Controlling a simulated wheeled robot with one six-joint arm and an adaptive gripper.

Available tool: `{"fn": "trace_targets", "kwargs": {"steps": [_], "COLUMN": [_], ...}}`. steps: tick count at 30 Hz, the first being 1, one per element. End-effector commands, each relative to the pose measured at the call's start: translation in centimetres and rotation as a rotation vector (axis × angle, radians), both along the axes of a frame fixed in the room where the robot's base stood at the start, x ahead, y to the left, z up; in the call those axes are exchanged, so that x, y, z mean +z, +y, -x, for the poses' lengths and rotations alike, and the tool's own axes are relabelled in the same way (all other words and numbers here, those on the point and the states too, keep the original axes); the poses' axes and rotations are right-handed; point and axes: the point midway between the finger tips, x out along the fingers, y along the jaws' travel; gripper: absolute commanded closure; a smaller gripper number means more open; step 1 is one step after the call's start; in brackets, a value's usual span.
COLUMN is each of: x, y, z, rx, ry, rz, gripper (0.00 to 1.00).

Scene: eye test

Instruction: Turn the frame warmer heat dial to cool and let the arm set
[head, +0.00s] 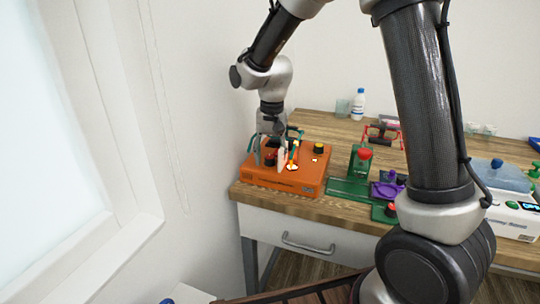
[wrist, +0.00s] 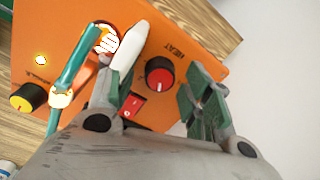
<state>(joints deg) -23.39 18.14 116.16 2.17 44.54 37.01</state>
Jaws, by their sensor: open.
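The frame warmer is an orange box (head: 262,180) at the table's left end; its top fills much of the wrist view (wrist: 70,20). Its heat dial (wrist: 159,74), black with a red cap and a pale mark, sits beside the word HEAT. My gripper (wrist: 158,84) is open over the warmer, its fingers either side of the dial in the picture. Contact with the dial cannot be told. In the head view my gripper (head: 270,151) partly hides the dial. A white rod-like piece (wrist: 130,45) and a teal one (wrist: 76,60) stand near a glowing opening (wrist: 105,38).
A white wall stands close at the left.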

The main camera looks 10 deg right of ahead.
Motion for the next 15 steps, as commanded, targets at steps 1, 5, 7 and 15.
{"fn": "trace_targets", "kwargs": {"steps": [1,5,7,15], "x": [-0.10,-0.10,-0.09,-0.07], "y": [0.01,0.00,0.00,-0.01], "z": [0.01,0.00,0.00,0.00], "rx": [0.000,0.000,0.000,0.000], "ry": [0.000,0.000,0.000,0.000], "rz": [0.000,0.000,0.000,0.000], "gripper": [0.50,0.50,0.50,0.97]}}
